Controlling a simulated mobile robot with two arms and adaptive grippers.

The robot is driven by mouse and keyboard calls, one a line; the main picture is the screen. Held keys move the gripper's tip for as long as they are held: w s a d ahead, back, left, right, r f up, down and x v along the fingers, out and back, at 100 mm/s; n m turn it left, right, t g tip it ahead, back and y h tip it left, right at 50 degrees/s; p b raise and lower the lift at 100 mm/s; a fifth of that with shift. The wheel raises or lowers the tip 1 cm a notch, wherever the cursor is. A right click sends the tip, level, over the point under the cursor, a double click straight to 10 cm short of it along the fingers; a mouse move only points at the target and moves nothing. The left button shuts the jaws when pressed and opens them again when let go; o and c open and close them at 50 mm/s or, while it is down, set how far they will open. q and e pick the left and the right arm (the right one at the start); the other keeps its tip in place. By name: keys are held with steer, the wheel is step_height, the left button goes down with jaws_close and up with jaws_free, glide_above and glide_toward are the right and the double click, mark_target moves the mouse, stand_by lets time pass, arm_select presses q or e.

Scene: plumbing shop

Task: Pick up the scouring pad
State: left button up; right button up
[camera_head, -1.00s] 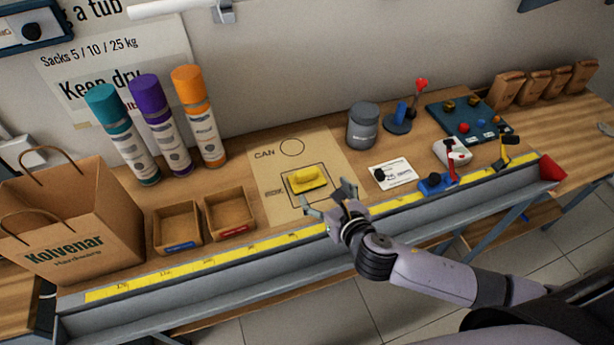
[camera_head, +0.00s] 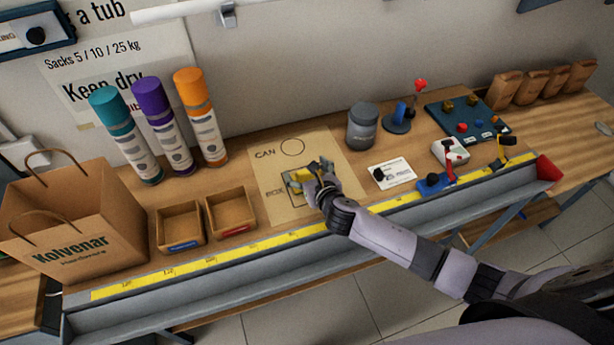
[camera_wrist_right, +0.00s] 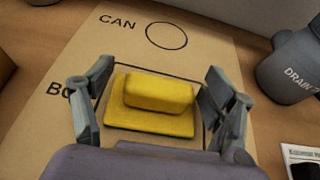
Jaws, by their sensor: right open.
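The yellow scouring pad (camera_wrist_right: 160,92), with a raised grip block on a flat base, lies in the drawn rectangle on the cardboard mat (camera_wrist_right: 235,60). In the head view the pad (camera_head: 295,181) is partly hidden by my right gripper (camera_head: 306,178). In the right wrist view my right gripper (camera_wrist_right: 160,105) is open, one finger on each side of the pad. A narrow gap shows between the fingers and the pad; I cannot tell whether they touch it. My left gripper is not in view.
A grey drain tub (camera_head: 362,126) stands right of the mat. Two small open boxes (camera_head: 205,222) and a paper bag (camera_head: 75,220) are to the left. Three spray cans (camera_head: 165,130) stand behind the boxes. A yellow ruler strip (camera_head: 215,260) runs along the front edge.

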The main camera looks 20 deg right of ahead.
steer(key=shift+w, duration=0.15)
steer(key=shift+c, duration=0.4)
steer(key=c, duration=1.2)
